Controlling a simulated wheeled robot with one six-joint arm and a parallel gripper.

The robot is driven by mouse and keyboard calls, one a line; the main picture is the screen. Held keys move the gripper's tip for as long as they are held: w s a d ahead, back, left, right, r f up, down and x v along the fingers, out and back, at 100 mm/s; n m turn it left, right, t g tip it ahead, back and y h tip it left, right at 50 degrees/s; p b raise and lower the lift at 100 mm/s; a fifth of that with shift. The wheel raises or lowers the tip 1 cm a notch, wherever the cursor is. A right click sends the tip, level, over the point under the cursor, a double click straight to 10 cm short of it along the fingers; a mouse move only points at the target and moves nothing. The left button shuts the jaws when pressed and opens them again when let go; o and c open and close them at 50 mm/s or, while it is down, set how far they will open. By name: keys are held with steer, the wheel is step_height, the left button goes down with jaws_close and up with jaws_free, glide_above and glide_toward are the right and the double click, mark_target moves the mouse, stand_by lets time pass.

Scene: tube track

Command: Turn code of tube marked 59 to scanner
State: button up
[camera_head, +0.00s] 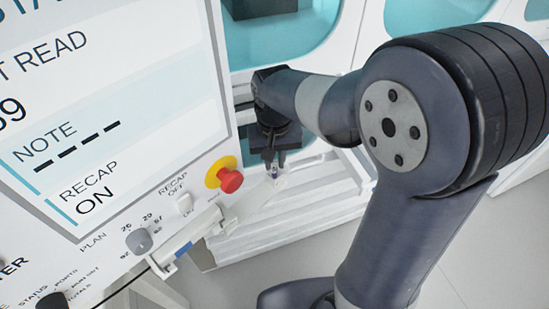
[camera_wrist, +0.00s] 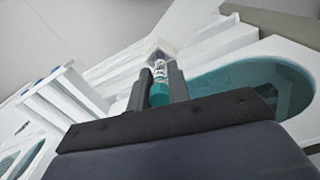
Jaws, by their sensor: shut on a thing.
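My gripper (camera_head: 274,160) reaches down over the white track (camera_head: 255,215) beside the control panel. In the wrist view my gripper (camera_wrist: 160,78) is shut on a tube (camera_wrist: 160,70), with one finger on each side of it. The tube shows a teal part nearer the wrist, a pale banded part with dark marks, and a purple end. In the head view only a small purple and white part of the tube (camera_head: 273,170) shows below the fingertips. Its number and code are too small to read. I cannot make out the scanner.
A large screen (camera_head: 110,90) on the left reads "NOTE" with dashes and "RECAP ON". Below it are a red emergency button (camera_head: 230,180), a switch (camera_head: 184,204) and a grey knob (camera_head: 139,241). White cabinets with teal windows (camera_head: 285,35) stand behind. Grey floor (camera_head: 480,240) is clear at right.

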steer(key=shift+r, duration=0.25)
stand_by(0.3)
steer(key=shift+m+p, duration=0.4)
steer(key=shift+m, duration=0.9)
steer(key=shift+m, duration=1.3)
steer(key=shift+m, duration=0.5)
steer(key=shift+f, duration=0.25)
